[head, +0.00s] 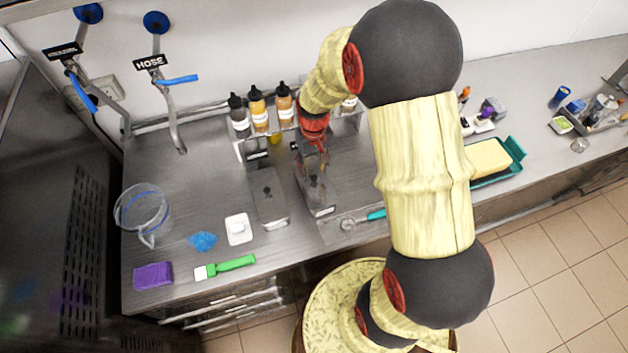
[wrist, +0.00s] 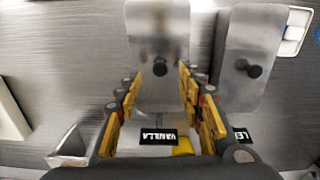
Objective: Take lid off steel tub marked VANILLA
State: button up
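The steel tub marked VANILLA has a flat steel lid (wrist: 158,35) with a black knob (wrist: 160,69), and its black label (wrist: 158,136) reads VANILLA in the wrist view. The lid is on the tub. In the head view this tub (head: 320,198) is the right one of two, partly hidden under my gripper. My gripper (head: 312,150) points down over it. In the wrist view its yellow-padded fingers (wrist: 158,78) are spread apart on either side of the knob, holding nothing. I cannot tell how high the fingertips are above the lid.
A second lidded tub (head: 268,196), its label (wrist: 243,135) partly hidden, stands close beside it. Sauce bottles (head: 259,111) stand behind. A white dish (head: 238,229), green-handled brush (head: 232,264), purple sponge (head: 153,276) and clear jug (head: 143,212) lie left.

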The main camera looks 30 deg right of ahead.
aim_at(314, 177)
notch_tip(314, 177, down, 4)
jog(key=shift+r, duration=0.15)
jog(key=shift+c, duration=0.9)
jog(key=c, duration=0.7)
grip_shut()
